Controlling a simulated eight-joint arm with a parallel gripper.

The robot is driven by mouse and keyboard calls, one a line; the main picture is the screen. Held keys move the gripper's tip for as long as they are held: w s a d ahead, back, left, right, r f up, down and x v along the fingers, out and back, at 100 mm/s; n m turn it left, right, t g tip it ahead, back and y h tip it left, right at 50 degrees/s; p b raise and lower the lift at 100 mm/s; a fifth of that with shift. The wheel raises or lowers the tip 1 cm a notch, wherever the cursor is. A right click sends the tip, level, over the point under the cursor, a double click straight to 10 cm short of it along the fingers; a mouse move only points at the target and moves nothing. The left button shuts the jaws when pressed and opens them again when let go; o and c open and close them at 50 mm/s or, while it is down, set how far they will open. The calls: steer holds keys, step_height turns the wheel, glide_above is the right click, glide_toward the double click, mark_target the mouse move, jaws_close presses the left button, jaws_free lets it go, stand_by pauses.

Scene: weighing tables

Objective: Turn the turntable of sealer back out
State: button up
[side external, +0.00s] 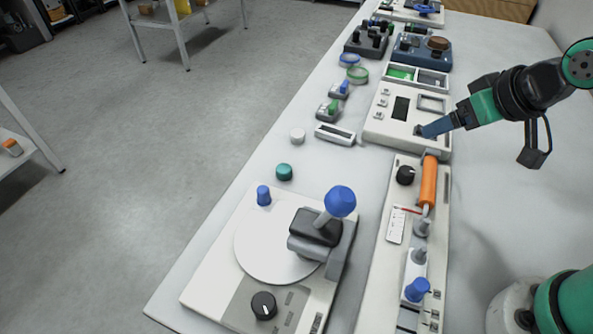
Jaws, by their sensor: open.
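The sealer (210,288) is a pale flat machine at the near end of the table. Its turntable (255,262) is a round white disc. A dark press head (315,228) with a blue ball-ended handle (340,201) stands over the disc's right side and hides part of it. A blue peg (263,196) stands at the disc's far edge. My gripper (420,132) is far from the sealer, low at a white device with a dark display. Its blue fingers show edge-on, open, with nothing visible held.
The white device (376,130) lies under my gripper. A long pale panel (378,268) with an orange handle (429,182) lies right of the sealer. A teal cap (284,172) and white cap (298,136) stand beyond it. The table's left strip is clear.

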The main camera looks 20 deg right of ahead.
steer(key=shift+a, duration=0.1)
steer(key=shift+c, duration=1.2)
steer(key=n+g, duration=0.7)
steer(key=n, duration=0.2)
glide_above(263, 189)
step_height(263, 189, down, 5)
steer(key=shift+f, duration=2.95)
jaws_close()
